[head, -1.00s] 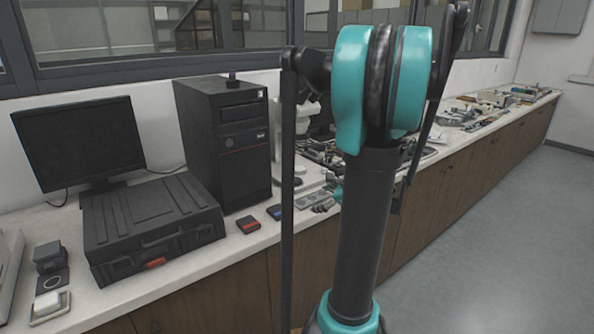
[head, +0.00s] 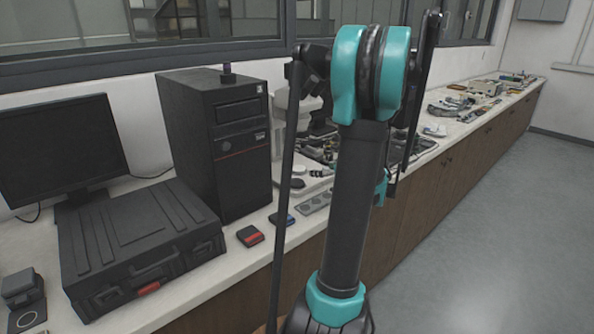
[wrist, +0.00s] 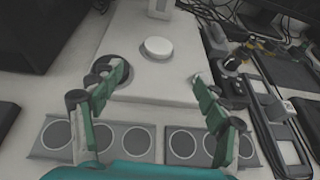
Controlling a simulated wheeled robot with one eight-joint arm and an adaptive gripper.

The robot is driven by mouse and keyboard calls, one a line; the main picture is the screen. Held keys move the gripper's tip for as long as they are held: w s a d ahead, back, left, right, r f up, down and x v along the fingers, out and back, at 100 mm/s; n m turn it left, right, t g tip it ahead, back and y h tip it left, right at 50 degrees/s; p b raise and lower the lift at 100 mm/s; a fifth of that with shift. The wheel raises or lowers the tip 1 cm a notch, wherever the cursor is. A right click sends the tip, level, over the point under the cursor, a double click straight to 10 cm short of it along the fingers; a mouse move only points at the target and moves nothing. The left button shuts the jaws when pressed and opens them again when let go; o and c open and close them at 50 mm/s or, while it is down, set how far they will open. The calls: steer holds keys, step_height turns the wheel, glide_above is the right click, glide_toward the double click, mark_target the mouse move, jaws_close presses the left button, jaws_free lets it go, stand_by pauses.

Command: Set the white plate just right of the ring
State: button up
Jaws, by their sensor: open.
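A round white disc, which looks like the white plate (wrist: 157,47), lies on a pale base in the wrist view. It also shows in the head view (head: 298,169), left of my arm. A dark round piece, perhaps the ring (wrist: 105,66), lies left of and nearer than the disc, partly covered by my left finger; in the head view it is a dark disc (head: 297,184). My gripper (wrist: 158,75) is open and empty, its fingers spread wide. The white disc is beyond the gap between the fingertips, apart from both.
Grey strips with round pads (wrist: 124,138) lie below the gripper. Dark devices and cables (wrist: 235,85) crowd the right side. In the head view, a black computer tower (head: 215,140), black case (head: 140,240) and monitor (head: 62,150) fill the counter's left.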

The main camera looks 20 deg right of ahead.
glide_toward(299, 168)
steer(key=x, duration=0.2)
steer(key=shift+w+f, duration=0.2)
steer(key=shift+x, duration=2.75)
steer(key=shift+s+a+r, duration=0.1)
steer(key=c, duration=1.3)
steer(key=shift+c, duration=0.2)
